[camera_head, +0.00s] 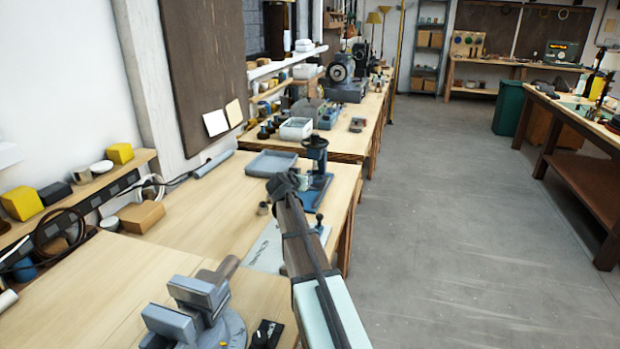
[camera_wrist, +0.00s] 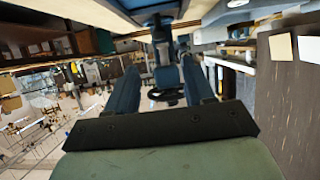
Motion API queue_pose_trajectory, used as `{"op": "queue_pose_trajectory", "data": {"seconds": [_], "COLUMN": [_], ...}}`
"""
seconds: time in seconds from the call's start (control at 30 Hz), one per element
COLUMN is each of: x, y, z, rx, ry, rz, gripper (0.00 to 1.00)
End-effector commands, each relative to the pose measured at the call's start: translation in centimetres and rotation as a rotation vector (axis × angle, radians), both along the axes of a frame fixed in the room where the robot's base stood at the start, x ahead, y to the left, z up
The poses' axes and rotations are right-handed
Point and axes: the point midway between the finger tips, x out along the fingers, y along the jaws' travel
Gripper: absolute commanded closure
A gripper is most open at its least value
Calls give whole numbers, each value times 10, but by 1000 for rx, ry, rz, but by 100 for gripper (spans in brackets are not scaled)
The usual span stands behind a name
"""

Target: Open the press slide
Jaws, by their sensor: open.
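A blue bench press (camera_head: 316,153) with a round top and an upright column stands on the bench in the head view. Its blue base (camera_head: 314,197) is partly hidden by my arm. My gripper (camera_head: 284,184) is at the press's near left side, its fingers hard to make out there. In the wrist view, my gripper (camera_wrist: 160,72) has two dark blue fingers spread apart with a gap between them. The dark blue press (camera_wrist: 163,52) shows beyond and between them. I cannot clearly tell the slide from the rest of the press, or whether the fingers touch it.
A grey-blue tray (camera_head: 271,163) lies behind the press on the left. A grey vise (camera_head: 188,306) stands at the near left. A small dark knobbed box (camera_head: 265,335) is beside it. The wooden bench (camera_head: 190,225) is clear in the middle left. Open floor lies right.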

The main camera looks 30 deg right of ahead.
Motion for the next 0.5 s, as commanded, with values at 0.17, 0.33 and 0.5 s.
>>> {"op": "queue_pose_trajectory", "data": {"seconds": [0.17, 0.33, 0.5], "x": [24, 43, 60], "y": [-21, -42, -59], "z": [-12, -24, -34], "rx": [1, 2, 2], "ry": [0, 1, 0], "rz": [-1, -1, -2], "gripper": [47, 47, 47]}}
